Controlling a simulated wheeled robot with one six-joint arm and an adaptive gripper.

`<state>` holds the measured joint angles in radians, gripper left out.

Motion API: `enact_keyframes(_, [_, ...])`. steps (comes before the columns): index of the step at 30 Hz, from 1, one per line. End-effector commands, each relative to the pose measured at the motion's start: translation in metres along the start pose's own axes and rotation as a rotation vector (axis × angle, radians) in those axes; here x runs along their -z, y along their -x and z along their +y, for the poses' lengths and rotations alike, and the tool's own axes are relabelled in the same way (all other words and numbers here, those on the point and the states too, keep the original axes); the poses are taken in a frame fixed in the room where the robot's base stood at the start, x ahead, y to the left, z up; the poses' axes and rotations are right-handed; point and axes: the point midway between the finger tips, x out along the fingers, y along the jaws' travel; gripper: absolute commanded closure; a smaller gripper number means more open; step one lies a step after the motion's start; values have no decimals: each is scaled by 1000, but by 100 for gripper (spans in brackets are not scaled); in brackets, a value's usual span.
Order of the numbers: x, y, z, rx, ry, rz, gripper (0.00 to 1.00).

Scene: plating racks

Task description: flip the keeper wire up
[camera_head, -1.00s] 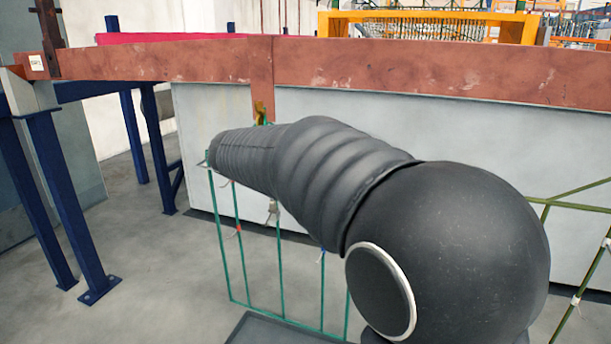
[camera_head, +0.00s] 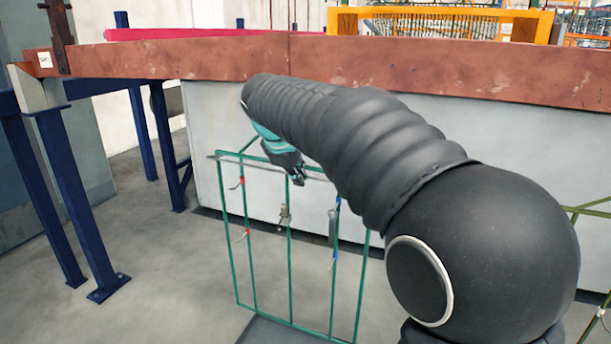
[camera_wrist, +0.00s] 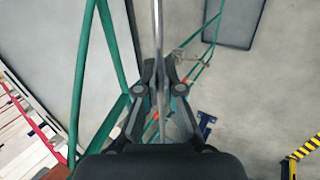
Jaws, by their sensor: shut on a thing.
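A green wire rack (camera_head: 221,200) hangs in front of the pale tank wall, with red and blue marks and several small clips on its uprights. My gripper (camera_head: 298,180) points down at the rack's top bar, under my black sleeved arm. In the wrist view my gripper's two dark fingers (camera_wrist: 160,72) are shut on a thin grey metal strip (camera_wrist: 157,22) that runs between them. I cannot tell whether this strip is the keeper wire. Green bars of the rack (camera_wrist: 82,70) pass left of the fingers. My arm hides the rack's upper part.
A reddish-brown bar (camera_head: 420,65) runs along the tank's top edge (camera_head: 450,140) behind the rack. Blue posts (camera_head: 75,200) stand on the left. Another green frame (camera_head: 590,210) is at the right edge. The grey floor (camera_head: 170,270) front left is clear.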

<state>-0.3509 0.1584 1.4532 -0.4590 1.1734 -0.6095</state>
Motion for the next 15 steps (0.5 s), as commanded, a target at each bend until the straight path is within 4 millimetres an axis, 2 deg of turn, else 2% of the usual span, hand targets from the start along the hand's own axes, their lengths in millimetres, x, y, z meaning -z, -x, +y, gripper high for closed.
enact_keyframes(6, [-2, -1, 1, -1, -2, -3, 100])
enact_keyframes(7, [-2, -1, 1, -1, -2, -3, 87])
enact_keyframes(9, [-2, -1, 1, -1, -2, -3, 70])
enact_keyframes(15, [-2, -1, 1, -2, -3, -3, 68])
